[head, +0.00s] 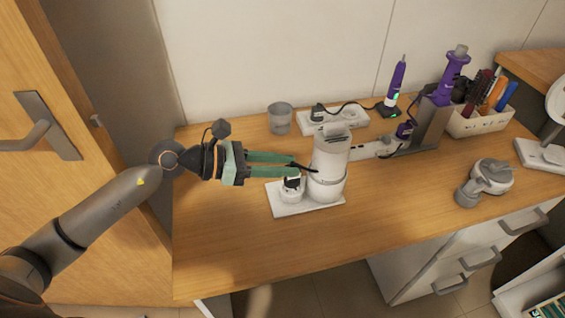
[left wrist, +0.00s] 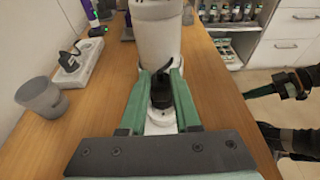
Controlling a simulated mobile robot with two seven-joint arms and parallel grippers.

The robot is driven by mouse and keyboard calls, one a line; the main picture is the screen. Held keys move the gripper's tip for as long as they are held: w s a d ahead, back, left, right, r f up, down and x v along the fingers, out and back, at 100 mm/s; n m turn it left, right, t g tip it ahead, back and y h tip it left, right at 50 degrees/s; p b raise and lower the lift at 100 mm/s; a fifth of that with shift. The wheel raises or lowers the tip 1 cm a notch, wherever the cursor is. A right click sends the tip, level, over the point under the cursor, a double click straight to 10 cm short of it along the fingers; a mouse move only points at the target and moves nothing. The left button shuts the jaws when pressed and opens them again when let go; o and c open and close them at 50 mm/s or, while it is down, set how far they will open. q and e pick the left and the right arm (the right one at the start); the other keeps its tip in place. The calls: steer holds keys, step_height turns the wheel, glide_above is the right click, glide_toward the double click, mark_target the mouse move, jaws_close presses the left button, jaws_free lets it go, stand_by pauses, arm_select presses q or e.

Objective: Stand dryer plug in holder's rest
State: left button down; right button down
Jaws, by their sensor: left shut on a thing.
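The holder has a flat white base (head: 320,206) on the wooden table, with a thick white cylindrical body (head: 329,165) upright on it. A small round white rest (head: 291,195) stands at the base's left; its rim also shows in the left wrist view (left wrist: 160,118). The black dryer plug (left wrist: 162,95) is between the green fingers of my left gripper (left wrist: 163,78), directly at the rest. In the head view the left gripper (head: 303,166) reaches in from the left, shut on the plug. Whether the plug is seated is hidden. My right gripper (left wrist: 283,90) shows partly at the right edge.
A grey cup (head: 280,118) and a white power strip (head: 333,121) stand behind. Purple styling tools (head: 451,75), a brush bin (head: 482,122) and a grey-white device (head: 486,181) are to the right. The table's front left is clear.

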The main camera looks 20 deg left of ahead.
arm_select(q)
steer(key=shift+f+b, duration=1.2)
steer(key=shift+f, duration=0.25)
steer(key=c, duration=0.5)
jaws_free()
steer(key=shift+c, duration=0.2)
steer(key=v, duration=1.2)
steer(key=shift+a+r+b, duration=0.15)
steer(key=shift+a+b, duration=0.05)
steer(key=shift+b, duration=0.1)
steer(key=shift+s, duration=0.15)
steer(key=shift+s, duration=0.1)
